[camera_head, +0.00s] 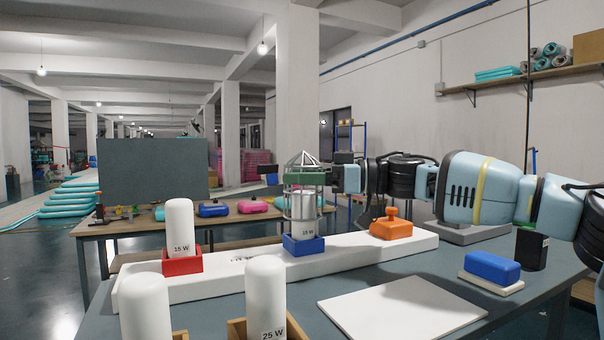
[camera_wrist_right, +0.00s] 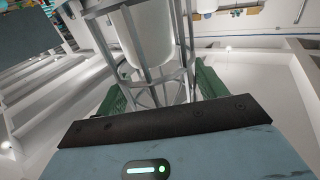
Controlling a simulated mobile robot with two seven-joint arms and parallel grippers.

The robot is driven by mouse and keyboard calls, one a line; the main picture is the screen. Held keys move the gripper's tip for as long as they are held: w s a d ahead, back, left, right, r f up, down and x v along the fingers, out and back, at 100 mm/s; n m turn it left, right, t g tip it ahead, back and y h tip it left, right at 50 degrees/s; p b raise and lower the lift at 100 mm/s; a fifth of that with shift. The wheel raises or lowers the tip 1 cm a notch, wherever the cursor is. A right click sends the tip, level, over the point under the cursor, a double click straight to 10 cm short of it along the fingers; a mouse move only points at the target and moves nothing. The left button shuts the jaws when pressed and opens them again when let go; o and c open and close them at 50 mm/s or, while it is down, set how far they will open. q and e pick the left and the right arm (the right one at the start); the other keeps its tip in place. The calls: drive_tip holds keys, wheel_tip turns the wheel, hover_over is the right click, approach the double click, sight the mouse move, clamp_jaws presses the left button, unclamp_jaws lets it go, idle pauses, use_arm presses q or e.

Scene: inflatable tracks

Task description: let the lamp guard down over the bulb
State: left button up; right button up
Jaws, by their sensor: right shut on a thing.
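The lamp guard (camera_head: 302,158), a grey wire cage with a pointed top, is upright in the grip of my right gripper (camera_head: 304,179). The gripper's green fingers are shut on its upper part. The white bulb (camera_head: 303,229), marked 15 W, stands upright in a blue socket (camera_head: 303,246). The guard's lower bars surround the bulb's upper part, with the lower end seeming a little above the socket. In the right wrist view the guard's bars (camera_wrist_right: 186,45) run around the white bulb (camera_wrist_right: 150,30), between the green fingers (camera_wrist_right: 163,92). My left gripper is not in view.
The white strip (camera_head: 215,282) also carries a red socket (camera_head: 183,262) with another 15 W bulb (camera_head: 180,225) and an orange knobbed block (camera_head: 391,230). Two 25 W bulbs stand in front. A white board (camera_head: 402,308) and blue block (camera_head: 492,267) lie at right.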

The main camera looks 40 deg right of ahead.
sight(306, 192)
drive_tip(key=shift+f, duration=1.6)
drive_tip(key=o, duration=1.1)
drive_tip(key=shift+c, duration=0.2)
drive_tip(key=shift+s+d, duration=0.2)
drive_tip(key=shift+s, duration=0.05)
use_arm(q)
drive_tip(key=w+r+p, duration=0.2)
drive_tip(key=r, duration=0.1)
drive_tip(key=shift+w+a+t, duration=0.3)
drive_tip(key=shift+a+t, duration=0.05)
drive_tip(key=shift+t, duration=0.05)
use_arm(e)
drive_tip(key=v, duration=0.7)
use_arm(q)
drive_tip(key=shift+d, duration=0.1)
use_arm(e)
drive_tip(key=shift+d, duration=0.1)
